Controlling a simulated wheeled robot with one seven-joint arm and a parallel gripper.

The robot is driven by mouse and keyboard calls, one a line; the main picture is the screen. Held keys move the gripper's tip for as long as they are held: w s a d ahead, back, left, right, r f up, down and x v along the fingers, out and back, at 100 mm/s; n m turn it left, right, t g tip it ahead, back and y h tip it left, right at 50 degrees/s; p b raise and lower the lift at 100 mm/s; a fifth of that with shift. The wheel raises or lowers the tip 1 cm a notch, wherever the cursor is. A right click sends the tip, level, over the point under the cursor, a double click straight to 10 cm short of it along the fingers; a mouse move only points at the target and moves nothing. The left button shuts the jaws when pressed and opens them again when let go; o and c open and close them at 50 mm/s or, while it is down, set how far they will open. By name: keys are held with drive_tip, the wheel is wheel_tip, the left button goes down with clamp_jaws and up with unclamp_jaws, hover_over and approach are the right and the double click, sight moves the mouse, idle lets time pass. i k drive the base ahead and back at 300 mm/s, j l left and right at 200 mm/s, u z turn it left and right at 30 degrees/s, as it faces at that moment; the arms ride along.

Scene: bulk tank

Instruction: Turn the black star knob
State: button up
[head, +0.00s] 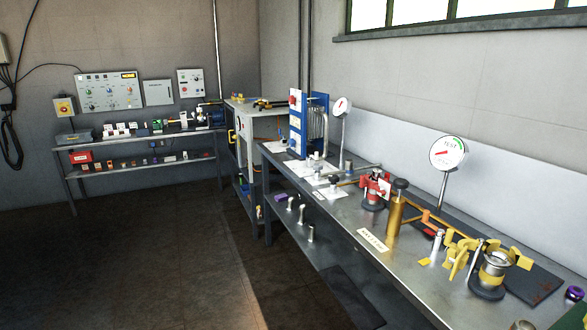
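A black knob (400,184) sits on top of an upright brass-coloured cylinder (395,218) on the right-hand metal bench. It looks like the black star knob, but its lobes are too small to make out. A smaller dark knob-like part (333,180) shows farther back on the same bench, and I cannot tell its shape. My gripper is not in view, and nothing of mine touches either knob.
The long bench (340,222) holds a dial gauge (447,153) on a stand, a red fitting (376,190), yellow clamp parts (460,257) and a label plate (373,240). A second bench (140,140) stands at the back left. The dark floor (130,260) between is clear.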

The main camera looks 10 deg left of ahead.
sight(333, 179)
drive_tip(key=i+j+u, duration=0.6)
drive_tip(key=i+u, duration=0.55)
drive_tip(key=i, duration=0.25)
drive_tip(key=i+j+z, duration=0.1)
drive_tip(key=i+z, duration=0.15)
drive_tip(key=i, duration=0.2)
drive_tip(key=i+j+z, duration=0.25)
drive_tip(key=i, duration=0.15)
drive_tip(key=i+j+z, duration=0.25)
drive_tip(key=i, duration=0.15)
